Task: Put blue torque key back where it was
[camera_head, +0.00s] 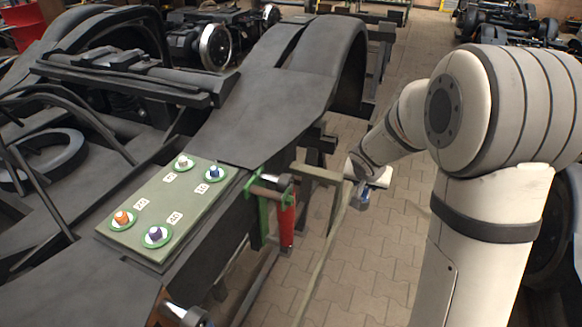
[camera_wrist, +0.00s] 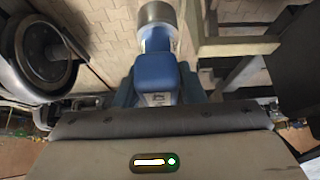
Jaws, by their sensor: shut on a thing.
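The blue torque key (camera_wrist: 157,72) is in my gripper; in the wrist view its blue body lies between the fingers and its grey metal end points away from me. In the head view my gripper (camera_head: 362,195) is right of the bogie frame, over the paved floor, and only a small blue part of the key shows there. A green holder (camera_head: 268,192) is fixed to the side of the bogie. A red tool (camera_head: 286,222) hangs at its right side. My gripper is apart from the holder, to its right.
A green plate (camera_head: 150,225) on the bogie carries several coloured bolts with white labels. A beam (camera_head: 318,173) juts out between the holder and my gripper. Paved floor (camera_head: 375,255) is clear below. Other bogies stand behind.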

